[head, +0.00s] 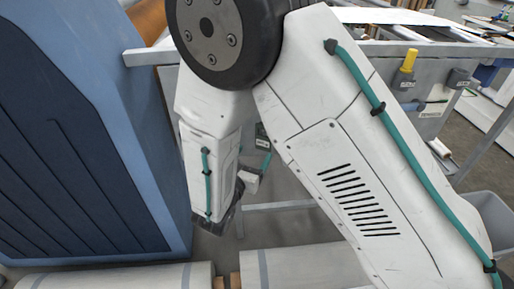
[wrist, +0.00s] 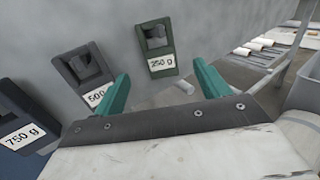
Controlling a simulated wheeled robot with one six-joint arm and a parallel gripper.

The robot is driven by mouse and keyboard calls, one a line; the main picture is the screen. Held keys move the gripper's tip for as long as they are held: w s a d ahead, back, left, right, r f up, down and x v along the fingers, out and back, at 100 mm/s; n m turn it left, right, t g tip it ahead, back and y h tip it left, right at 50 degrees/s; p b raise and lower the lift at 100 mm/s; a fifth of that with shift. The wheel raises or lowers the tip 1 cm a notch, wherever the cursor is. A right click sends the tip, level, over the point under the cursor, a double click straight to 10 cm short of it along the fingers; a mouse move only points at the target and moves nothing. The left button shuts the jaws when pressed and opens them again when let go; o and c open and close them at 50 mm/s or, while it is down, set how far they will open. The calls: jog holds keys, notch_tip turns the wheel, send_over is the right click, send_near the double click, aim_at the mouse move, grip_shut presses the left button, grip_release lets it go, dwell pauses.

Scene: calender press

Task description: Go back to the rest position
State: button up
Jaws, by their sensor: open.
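My gripper (wrist: 160,70) shows in the wrist view as two teal fingers spread well apart, with nothing between them. Beyond the fingers, dark blocks with white labels sit on a grey surface: one marked 250 g (wrist: 161,48), one marked 500 (wrist: 84,68), partly behind the left finger, and one marked 750 g (wrist: 18,118) at the left edge.
In the head view a large blue cabinet (head: 75,130) stands close on the left. Pale rolls (head: 310,268) lie along the bottom. A grey bin (head: 490,215) is at the right edge.

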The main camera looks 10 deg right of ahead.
jog(key=s+d+r+m+g+h, duration=0.1)
jog(key=s+d+r+m+g, duration=0.2)
jog(key=s+d+m+g, duration=0.45)
jog(key=s+d+r+m+g+h, duration=0.2)
jog(key=s+d+r+m+g, duration=0.2)
jog(key=s+d+m+g, duration=0.35)
jog(key=s+d+r+m+y, duration=0.7)
jog(key=s+r+m+y, duration=0.5)
jog(key=m, duration=0.3)
jog(key=shift+s+r+t, duration=0.15)
jog(key=shift+r+t, duration=0.25)
jog(key=shift+r, duration=0.25)
